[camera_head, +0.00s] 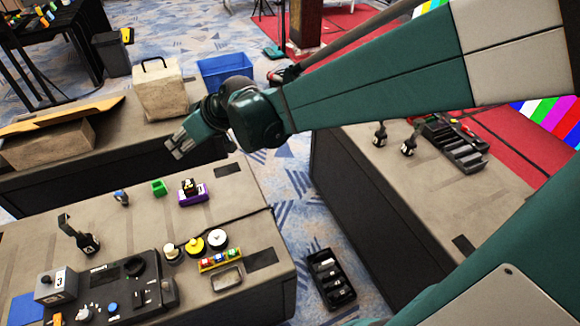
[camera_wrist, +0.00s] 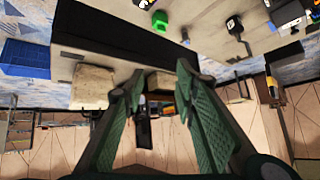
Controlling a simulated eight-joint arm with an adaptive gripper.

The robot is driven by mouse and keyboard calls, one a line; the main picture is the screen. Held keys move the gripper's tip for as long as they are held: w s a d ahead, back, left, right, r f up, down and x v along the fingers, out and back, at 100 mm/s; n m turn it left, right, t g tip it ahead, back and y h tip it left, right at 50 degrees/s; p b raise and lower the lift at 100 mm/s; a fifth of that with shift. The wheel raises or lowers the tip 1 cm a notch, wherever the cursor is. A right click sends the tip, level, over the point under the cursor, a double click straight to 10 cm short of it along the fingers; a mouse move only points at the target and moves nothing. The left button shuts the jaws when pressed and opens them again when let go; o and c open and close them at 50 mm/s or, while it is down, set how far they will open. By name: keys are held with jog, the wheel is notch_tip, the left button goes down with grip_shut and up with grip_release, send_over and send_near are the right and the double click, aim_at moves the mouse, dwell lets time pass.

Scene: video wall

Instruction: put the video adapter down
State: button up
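My gripper (camera_head: 183,145) is over the far edge of the near table in the head view. In the wrist view my gripper (camera_wrist: 160,70) shows both green fingers with their tips apart, and I see nothing held between them. I cannot tell for sure which thing is the video adapter. A small dark and bluish piece (camera_head: 121,198) stands alone on the near table, left of a green block (camera_head: 158,188). In the wrist view this small piece (camera_wrist: 185,38) is beyond the right fingertip, and the green block (camera_wrist: 160,20) is near the top.
A purple tray (camera_head: 193,197) holds a dark item right of the green block. A black stand (camera_head: 80,236), a black console (camera_head: 118,288) and coloured knobs (camera_head: 195,246) occupy the front. A beige box (camera_head: 160,92) and a blue bin (camera_head: 224,68) are behind. Bare tabletop surrounds the small piece.

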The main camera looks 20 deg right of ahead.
jog(key=s+d+m+h, duration=0.6)
jog(key=s+d+m, duration=0.1)
jog(key=s+d, duration=1.7)
jog(key=shift+s+r+h, duration=0.3)
jog(key=shift+s+r, duration=0.15)
jog(key=shift+s, duration=0.6)
